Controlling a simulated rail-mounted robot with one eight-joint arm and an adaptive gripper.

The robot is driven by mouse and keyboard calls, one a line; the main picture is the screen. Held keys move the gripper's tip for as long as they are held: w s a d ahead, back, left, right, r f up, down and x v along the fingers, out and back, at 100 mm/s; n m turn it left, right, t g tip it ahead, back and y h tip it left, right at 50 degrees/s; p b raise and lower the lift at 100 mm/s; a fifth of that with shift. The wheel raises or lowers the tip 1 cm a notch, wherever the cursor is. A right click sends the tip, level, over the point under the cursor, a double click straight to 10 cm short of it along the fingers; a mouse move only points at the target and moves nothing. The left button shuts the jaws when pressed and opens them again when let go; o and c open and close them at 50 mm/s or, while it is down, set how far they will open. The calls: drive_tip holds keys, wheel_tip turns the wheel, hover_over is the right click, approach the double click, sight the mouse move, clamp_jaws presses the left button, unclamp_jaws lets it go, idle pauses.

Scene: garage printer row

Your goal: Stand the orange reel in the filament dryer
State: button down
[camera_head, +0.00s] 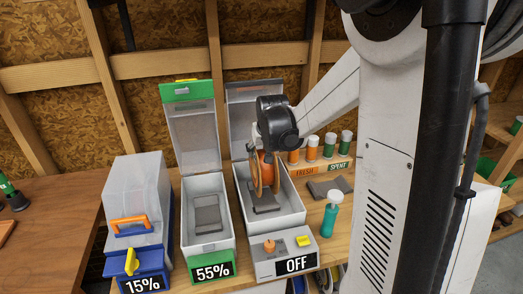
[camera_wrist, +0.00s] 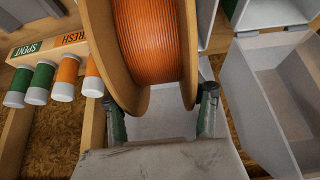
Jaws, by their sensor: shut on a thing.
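The orange reel (camera_head: 264,172), orange filament between tan flanges, is upright at the open grey box marked OFF (camera_head: 290,254). My gripper (camera_head: 263,155) is shut on the reel from above. In the wrist view the reel (camera_wrist: 150,45) sits between the fingers of my gripper (camera_wrist: 163,115). The reel's lower edge overlaps the box's opening in the head view; I cannot tell whether it touches the floor inside. The box's grey lid (camera_head: 245,110) stands open behind.
Further left is a closed box marked 15% (camera_head: 140,285). FRESH and SPENT canisters (camera_head: 312,148) and a teal bottle (camera_head: 330,218) stand to the right.

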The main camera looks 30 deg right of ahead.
drive_tip(key=shift+f+b, duration=1)
drive_tip(key=shift+f, duration=0.25)
drive_tip(key=shift+f+b, duration=0.75)
drive_tip(key=shift+b, duration=0.05)
idle(0.5)
drive_tip(key=shift+c, duration=0.4)
unclamp_jaws()
drive_tip(key=shift+r, duration=0.1)
idle(0.4)
drive_tip(key=v, duration=1.2)
drive_tip(key=shift+a, duration=0.1)
idle(0.6)
